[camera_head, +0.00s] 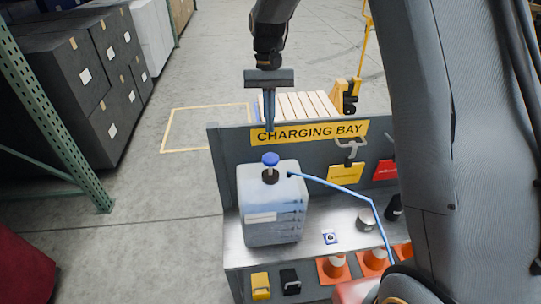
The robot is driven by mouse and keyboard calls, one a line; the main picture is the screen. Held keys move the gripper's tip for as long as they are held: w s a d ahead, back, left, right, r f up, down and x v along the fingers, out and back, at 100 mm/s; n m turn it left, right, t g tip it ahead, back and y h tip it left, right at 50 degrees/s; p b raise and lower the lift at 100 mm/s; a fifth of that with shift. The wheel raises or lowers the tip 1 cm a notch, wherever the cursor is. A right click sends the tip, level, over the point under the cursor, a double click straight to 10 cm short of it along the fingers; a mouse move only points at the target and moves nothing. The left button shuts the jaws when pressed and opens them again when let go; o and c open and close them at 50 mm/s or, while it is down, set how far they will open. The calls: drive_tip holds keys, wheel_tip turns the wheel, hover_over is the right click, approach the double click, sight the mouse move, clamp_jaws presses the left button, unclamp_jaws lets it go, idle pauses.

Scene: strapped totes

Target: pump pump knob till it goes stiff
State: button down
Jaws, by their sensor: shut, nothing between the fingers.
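The pump knob (270,159) is a blue round cap on a dark collar on top of a translucent pale jug (272,212). The jug stands upright on the grey bench, and a blue hose (335,186) runs from its top to the right. My gripper (270,128) points down with its fingers shut and nothing between them. In the picture its tips are just above the knob, with a visible gap. I cannot tell the true depth between them.
A grey back panel with a yellow "CHARGING BAY" sign (309,132) rises behind the jug. Yellow (345,173) and red (385,170) tags hang right of it. A small metal cup (364,219) sits on the bench (318,255). Orange cones (333,267) stand below. Open floor lies left.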

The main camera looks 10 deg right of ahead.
sight(270, 156)
drive_tip(key=shift+f, duration=0.1)
drive_tip(key=shift+b+x, duration=2.15)
drive_tip(key=shift+x, duration=1.25)
drive_tip(key=shift+f, duration=0.1)
